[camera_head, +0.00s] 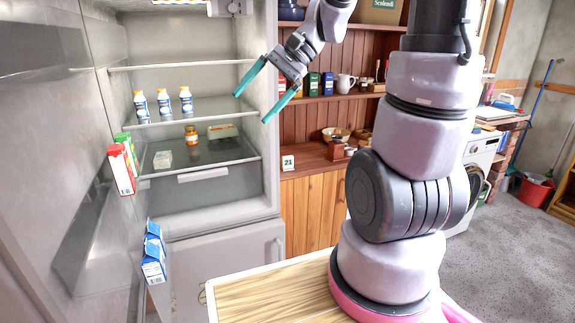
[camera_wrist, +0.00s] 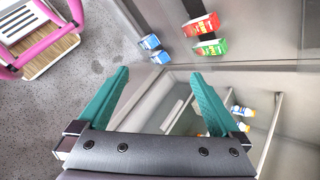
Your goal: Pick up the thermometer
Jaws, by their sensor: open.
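A small white block with "21" on its face (camera_head: 288,163) stands at the left end of the wooden counter, just right of the fridge, in the head view. It may be the thermometer, but it is too small to be sure. My gripper (camera_head: 253,107) is open and empty, with teal fingers pointing down and left in front of the open fridge. It is above and to the left of the white block, clearly apart from it. The wrist view shows the open fingers (camera_wrist: 160,75) with nothing between them. The white block is not seen in the wrist view.
The open fridge's glass shelf (camera_head: 200,160) holds an orange jar (camera_head: 191,135) and several bottles stand above. Red, green and blue cartons (camera_head: 122,168) sit in the door. A wooden shelf unit (camera_head: 325,110) holds tins and a mug. My arm fills the centre right.

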